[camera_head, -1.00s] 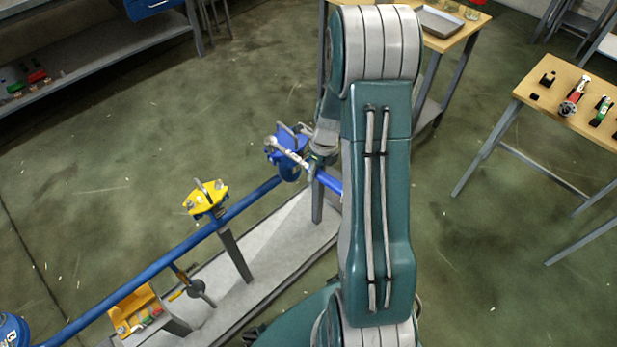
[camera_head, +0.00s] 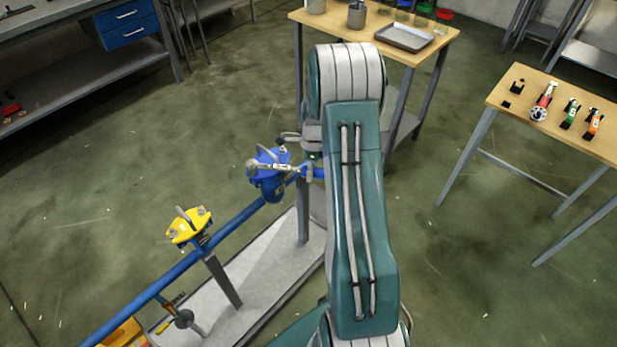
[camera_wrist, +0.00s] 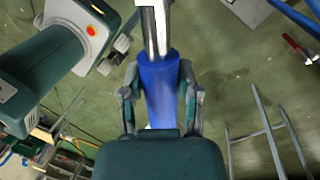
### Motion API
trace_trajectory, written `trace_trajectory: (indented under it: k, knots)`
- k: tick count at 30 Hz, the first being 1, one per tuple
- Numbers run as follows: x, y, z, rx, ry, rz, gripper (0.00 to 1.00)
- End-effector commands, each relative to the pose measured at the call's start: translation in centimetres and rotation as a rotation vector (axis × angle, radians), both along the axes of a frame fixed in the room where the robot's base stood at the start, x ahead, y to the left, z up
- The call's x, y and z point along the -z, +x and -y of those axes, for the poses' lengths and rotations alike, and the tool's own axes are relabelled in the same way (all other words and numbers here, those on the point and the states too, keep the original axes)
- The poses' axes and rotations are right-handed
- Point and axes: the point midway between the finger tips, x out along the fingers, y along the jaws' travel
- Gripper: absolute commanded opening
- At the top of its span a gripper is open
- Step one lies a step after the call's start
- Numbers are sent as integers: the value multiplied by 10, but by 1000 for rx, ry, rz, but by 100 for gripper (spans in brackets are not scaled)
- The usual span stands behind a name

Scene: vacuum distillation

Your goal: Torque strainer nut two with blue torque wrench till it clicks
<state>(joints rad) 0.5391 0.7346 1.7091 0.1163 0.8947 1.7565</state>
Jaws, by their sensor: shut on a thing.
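My gripper (camera_wrist: 160,78) is shut on the blue handle of the torque wrench (camera_wrist: 158,100) in the wrist view, one finger on each side. Its silver shaft runs away toward the top edge, where the wrench head is out of frame. In the head view, the wrench's silver shaft (camera_head: 278,168) lies across the top of the blue strainer (camera_head: 270,186) on the blue pipe. The wrench head appears to be over the strainer's cover. I cannot tell whether it sits on a nut, or which nut is number two. My arm hides most of the gripper there.
A yellow-topped fitting (camera_head: 187,226) stands on the blue pipe (camera_head: 160,285) at lower left. A wooden table (camera_head: 560,138) at right holds several tools. Another wooden table (camera_head: 360,40) behind my arm carries a metal tray (camera_head: 404,38). Open floor lies at left.

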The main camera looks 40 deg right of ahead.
Motion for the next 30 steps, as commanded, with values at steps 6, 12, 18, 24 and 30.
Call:
trace_trajectory:
  k: [6,12,18,24,30]
  knots:
    - [-1,16,14,-115,-2,2,0]
    - [-1,16,15,-121,-1,2,0]
    - [-2,10,9,-80,-2,3,0]
    - [-2,0,-2,7,-2,2,0]
    - [-1,-7,-8,64,-2,3,0]
